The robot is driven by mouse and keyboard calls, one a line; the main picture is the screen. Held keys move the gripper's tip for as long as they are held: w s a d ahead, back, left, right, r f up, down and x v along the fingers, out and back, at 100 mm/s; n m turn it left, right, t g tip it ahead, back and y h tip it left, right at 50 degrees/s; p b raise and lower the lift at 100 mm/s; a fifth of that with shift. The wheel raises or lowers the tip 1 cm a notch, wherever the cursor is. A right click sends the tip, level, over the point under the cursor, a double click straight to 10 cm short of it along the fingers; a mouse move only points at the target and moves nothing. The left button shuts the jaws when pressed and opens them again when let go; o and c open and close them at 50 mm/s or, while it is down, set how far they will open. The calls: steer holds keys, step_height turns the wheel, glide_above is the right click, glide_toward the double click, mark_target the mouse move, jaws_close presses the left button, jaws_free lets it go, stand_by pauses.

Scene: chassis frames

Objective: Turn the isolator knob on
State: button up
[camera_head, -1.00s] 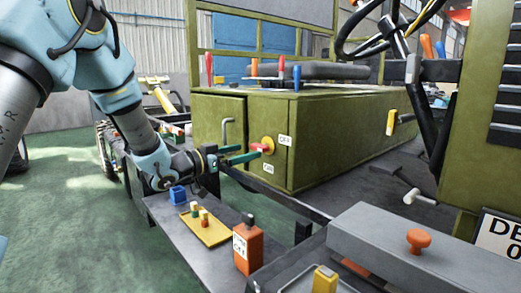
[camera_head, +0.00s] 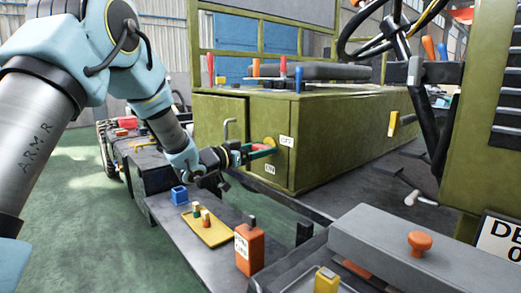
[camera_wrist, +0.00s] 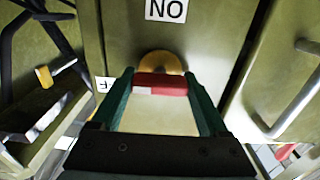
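The isolator knob is a red bar with a white mark at one end (camera_wrist: 160,84), on a round yellow plate (camera_wrist: 160,62) on the green cabinet's end face. In the wrist view the bar lies across the picture, its white end on the left, the side of a partly hidden OFF label (camera_wrist: 103,84). The ON label (camera_wrist: 165,10) appears upside down at the top. My gripper (camera_wrist: 162,88) is open, its green fingers on either side of the bar's ends. I cannot tell whether they touch it. In the head view my gripper (camera_head: 262,149) is at the knob, mostly covering it.
A bent handle (camera_wrist: 296,90) stands out beside the knob. Below is a grey shelf (camera_head: 222,258) with a blue cup (camera_head: 180,195), a yellow tray (camera_head: 213,235) with small pegs, and an orange box (camera_head: 249,250). A grey beam (camera_head: 400,250) lies at front right.

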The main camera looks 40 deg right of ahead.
steer(key=c, duration=0.8)
steer(key=shift+f+m+b, duration=0.15)
steer(key=shift+m+b, duration=0.25)
steer(key=shift+b, duration=0.15)
steer(key=m+b, duration=0.3)
steer(key=shift+f, duration=0.1)
steer(key=m+b, duration=0.5)
steer(key=b, duration=0.1)
steer(key=m+b, duration=0.6)
steer(key=b, duration=0.1)
steer(key=shift+m, duration=0.3)
steer(key=shift+m+b, duration=1.2)
steer(key=shift+r, duration=0.2)
